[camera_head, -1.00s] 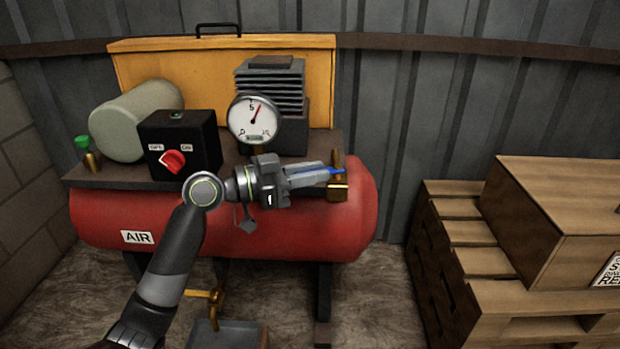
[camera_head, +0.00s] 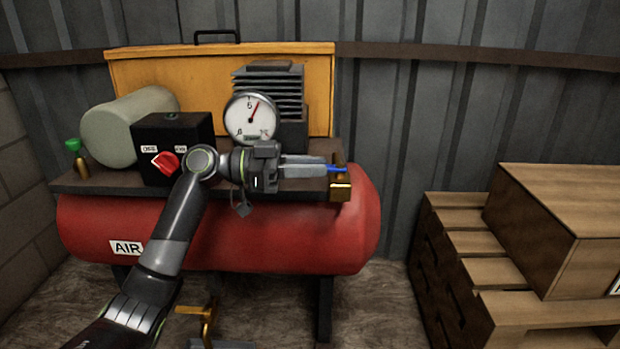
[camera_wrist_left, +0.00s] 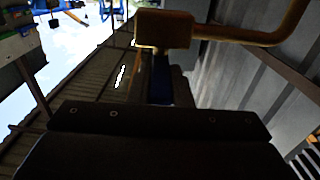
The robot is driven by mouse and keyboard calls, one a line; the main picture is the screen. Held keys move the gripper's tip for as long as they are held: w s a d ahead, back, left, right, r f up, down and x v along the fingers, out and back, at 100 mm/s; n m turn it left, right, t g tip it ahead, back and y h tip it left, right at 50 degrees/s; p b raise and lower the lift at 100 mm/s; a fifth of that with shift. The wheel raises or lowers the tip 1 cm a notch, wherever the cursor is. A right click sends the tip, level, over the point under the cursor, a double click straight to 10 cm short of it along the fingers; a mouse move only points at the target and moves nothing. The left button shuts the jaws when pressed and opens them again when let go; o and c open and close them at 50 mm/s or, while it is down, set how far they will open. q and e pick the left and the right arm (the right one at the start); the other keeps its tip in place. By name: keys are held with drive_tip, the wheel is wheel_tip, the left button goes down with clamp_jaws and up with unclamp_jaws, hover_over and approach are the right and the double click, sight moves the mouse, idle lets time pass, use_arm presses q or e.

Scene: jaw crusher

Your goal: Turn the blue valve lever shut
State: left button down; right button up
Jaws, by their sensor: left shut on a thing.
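The blue valve lever (camera_head: 337,169) sticks out to the left of a brass valve (camera_head: 341,187) at the right end of the red air tank's top plate. My left gripper (camera_head: 318,168) reaches in from the left and is shut on the lever, hiding most of it. In the left wrist view the lever (camera_wrist_left: 161,80) runs from the brass valve body (camera_wrist_left: 163,30) toward the gripper. The fingertips are dark there and hard to make out. My right gripper is not in view.
A red air tank (camera_head: 215,235) carries a black switch box (camera_head: 195,135) with a red knob, a pressure gauge (camera_head: 250,118) and a grey finned block (camera_head: 268,90). A yellow panel (camera_head: 190,75) stands behind. Pallets (camera_head: 465,245) with a wooden box (camera_head: 565,215) stand at the right.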

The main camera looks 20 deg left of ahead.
use_arm(q)
drive_tip(key=shift+w+r+m+g, duration=0.1)
drive_tip(key=shift+w+m+g, duration=0.05)
drive_tip(key=shift+m+g, duration=0.2)
drive_tip(key=c, duration=1.3)
unclamp_jaws()
drive_tip(key=p+v, duration=0.1)
drive_tip(key=v, duration=0.6)
drive_tip(key=shift+a, duration=0.3)
drive_tip(key=shift+f, duration=0.2)
